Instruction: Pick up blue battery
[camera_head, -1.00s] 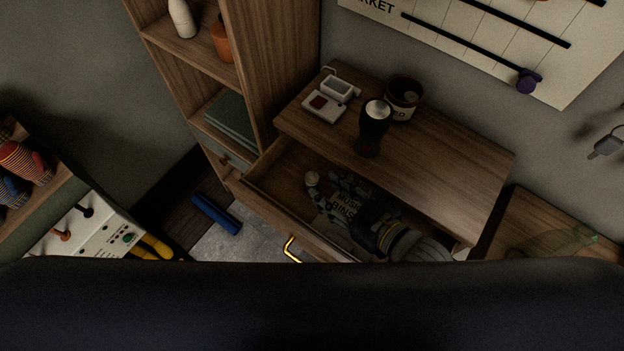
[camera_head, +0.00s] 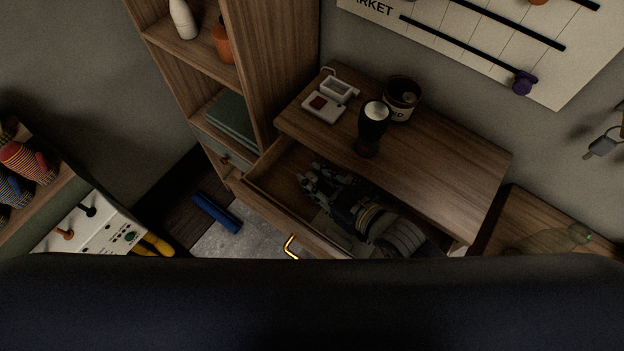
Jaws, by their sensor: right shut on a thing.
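My right gripper (camera_head: 312,180) is down inside the open drawer (camera_head: 270,182), its fingers pointing to the upper left. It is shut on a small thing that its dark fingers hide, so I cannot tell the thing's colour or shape. No blue battery can be made out in the drawer. A blue cylinder (camera_head: 216,212) lies on the floor left of the drawer, apart from the gripper; I cannot tell what it is. My left gripper is not in view.
The cabinet top (camera_head: 440,165) overhangs the drawer's back. On it stand a dark flashlight-like object (camera_head: 371,130), a dark labelled jar (camera_head: 402,97) and a white device (camera_head: 325,106). A tall shelf (camera_head: 275,70) borders the left. A brass handle (camera_head: 291,247) is on the drawer front.

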